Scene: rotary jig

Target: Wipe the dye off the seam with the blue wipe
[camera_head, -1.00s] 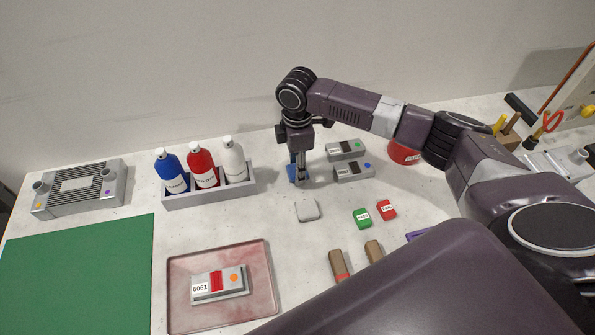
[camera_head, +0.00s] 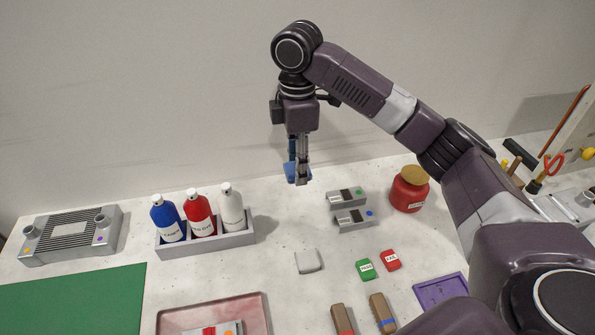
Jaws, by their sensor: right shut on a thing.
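My right gripper (camera_head: 301,176) is shut on the blue wipe (camera_head: 291,173), which shows at its fingertips above the back of the table. The fingers partly hide the wipe. A grey metal part (camera_head: 231,328) with a red dye band (camera_head: 209,331) across it lies in the pinkish tray (camera_head: 262,310) at the bottom edge. Much of the part and tray is cut off by the frame. My left gripper is not in view.
A grey rack (camera_head: 208,245) holds blue, red and white bottles, left of the gripper. A white pad (camera_head: 308,261), green block (camera_head: 366,269), red block (camera_head: 390,260) and two grey parts (camera_head: 352,218) lie nearby. A red jar (camera_head: 408,190) stands right. Table between rack and pad is clear.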

